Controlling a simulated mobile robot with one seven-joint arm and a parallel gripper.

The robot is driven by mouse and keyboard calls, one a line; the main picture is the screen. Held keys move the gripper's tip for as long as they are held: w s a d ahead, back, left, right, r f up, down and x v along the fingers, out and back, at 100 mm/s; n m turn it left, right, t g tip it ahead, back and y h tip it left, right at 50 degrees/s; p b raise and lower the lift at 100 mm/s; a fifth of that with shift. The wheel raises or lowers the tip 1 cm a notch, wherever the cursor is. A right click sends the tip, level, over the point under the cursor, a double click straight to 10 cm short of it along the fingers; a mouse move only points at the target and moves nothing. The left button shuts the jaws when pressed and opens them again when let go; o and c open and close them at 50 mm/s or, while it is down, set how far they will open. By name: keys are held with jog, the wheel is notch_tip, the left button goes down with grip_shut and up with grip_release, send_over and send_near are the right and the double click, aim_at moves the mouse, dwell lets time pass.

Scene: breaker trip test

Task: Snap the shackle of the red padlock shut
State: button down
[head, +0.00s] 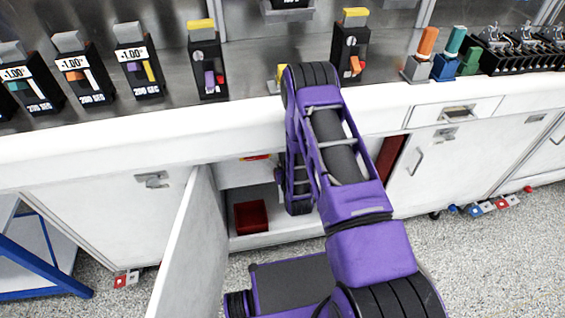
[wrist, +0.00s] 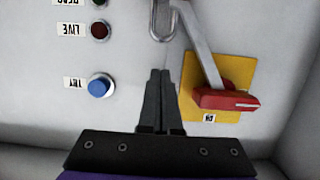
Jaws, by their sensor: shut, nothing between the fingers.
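My gripper (wrist: 160,102) is shut and empty in the wrist view, its fingers pointing up the picture toward a grey panel. A U-shaped grey metal loop (wrist: 161,22), which looks like a shackle, is at the top edge just above my fingertips. A gap shows between them. No red padlock body is clearly in view; the top edge cuts off what lies beyond the loop. In the head view my arm reaches down to the open cupboard, and my gripper is hidden there.
A red handle (wrist: 226,100) on a yellow plate (wrist: 243,76) is right of my fingers, with a grey bar (wrist: 201,45) beside it. A blue button (wrist: 98,87) is at left. The open cupboard door (head: 192,255) stands left of my arm; a red box (head: 251,216) sits inside.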

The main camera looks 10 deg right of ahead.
jog(key=shift+f, duration=1.15)
jog(key=shift+f, duration=1.3)
